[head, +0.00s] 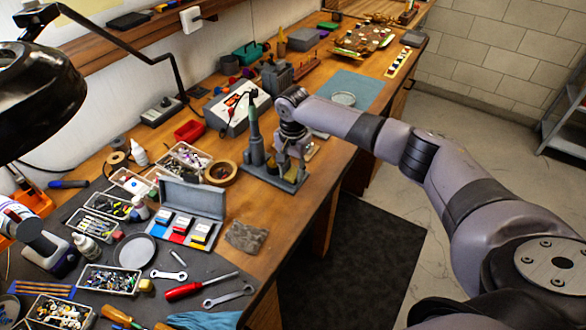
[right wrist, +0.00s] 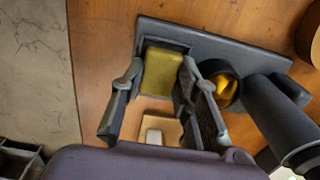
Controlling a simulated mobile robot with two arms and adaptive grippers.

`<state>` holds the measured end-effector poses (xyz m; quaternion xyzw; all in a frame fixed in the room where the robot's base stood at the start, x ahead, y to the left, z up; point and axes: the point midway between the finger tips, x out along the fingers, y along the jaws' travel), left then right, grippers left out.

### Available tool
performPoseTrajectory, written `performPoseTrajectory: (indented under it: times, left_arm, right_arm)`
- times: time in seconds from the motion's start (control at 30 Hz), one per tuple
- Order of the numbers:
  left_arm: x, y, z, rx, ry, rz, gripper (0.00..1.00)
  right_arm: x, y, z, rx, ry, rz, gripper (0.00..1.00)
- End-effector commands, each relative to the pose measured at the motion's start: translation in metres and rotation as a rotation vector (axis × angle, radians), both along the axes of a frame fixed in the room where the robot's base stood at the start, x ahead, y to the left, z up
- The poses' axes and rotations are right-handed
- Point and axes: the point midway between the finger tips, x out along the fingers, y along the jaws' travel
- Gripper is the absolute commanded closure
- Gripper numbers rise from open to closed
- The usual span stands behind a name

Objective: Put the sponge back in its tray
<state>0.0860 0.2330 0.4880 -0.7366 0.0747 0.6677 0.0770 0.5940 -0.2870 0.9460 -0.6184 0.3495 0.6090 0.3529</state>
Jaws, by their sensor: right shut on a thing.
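My right gripper (head: 296,160) is over the grey soldering iron stand (head: 262,172) near the bench's front edge. In the right wrist view, the gripper (right wrist: 163,75) is shut on the olive-yellow sponge (right wrist: 163,72), with a fingertip at each side of it. The sponge is at the stand's square tray (right wrist: 163,42), whose dark rim shows above it in the picture. I cannot tell whether the sponge touches the tray's floor. In the head view, the gripper mostly hides the sponge.
The iron's holder (right wrist: 265,115) stands right beside the gripper. Bare wood lies in front of the stand.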

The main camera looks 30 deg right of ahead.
Motion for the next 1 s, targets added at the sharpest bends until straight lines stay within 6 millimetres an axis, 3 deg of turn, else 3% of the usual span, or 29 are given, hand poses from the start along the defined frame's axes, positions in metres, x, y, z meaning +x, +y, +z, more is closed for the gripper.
performPoseTrajectory:
  times: [0.03, 0.23, 0.27, 0.53, 1.0]
  left_arm:
    - [-0.0001, 0.0001, 0.0001, 0.0, 0.0, 0.0, 0.6]
    - [-0.0002, 0.0006, 0.0001, 0.001, 0.001, -0.001, 0.6]
    - [-0.0003, 0.0009, 0.0, 0.001, 0.001, -0.001, 0.6]
    - [-0.0004, 0.002, -0.0006, 0.002, 0.001, -0.001, 0.6]
    - [-0.0011, 0.0024, -0.0034, 0.002, 0.002, -0.001, 0.6]
  right_arm:
    - [-0.0049, 0.0018, -0.0094, 0.0, 0.014, 0.002, 0.93]
    - [-0.006, 0.0017, -0.0153, -0.001, 0.018, 0.002, 0.93]
    - [-0.0061, 0.0019, -0.0156, -0.001, 0.018, 0.003, 0.69]
    - [-0.0064, 0.0028, -0.0161, 0.0, 0.02, 0.004, 0.51]
    - [-0.0057, 0.0036, -0.0105, 0.0, 0.018, 0.008, 0.51]
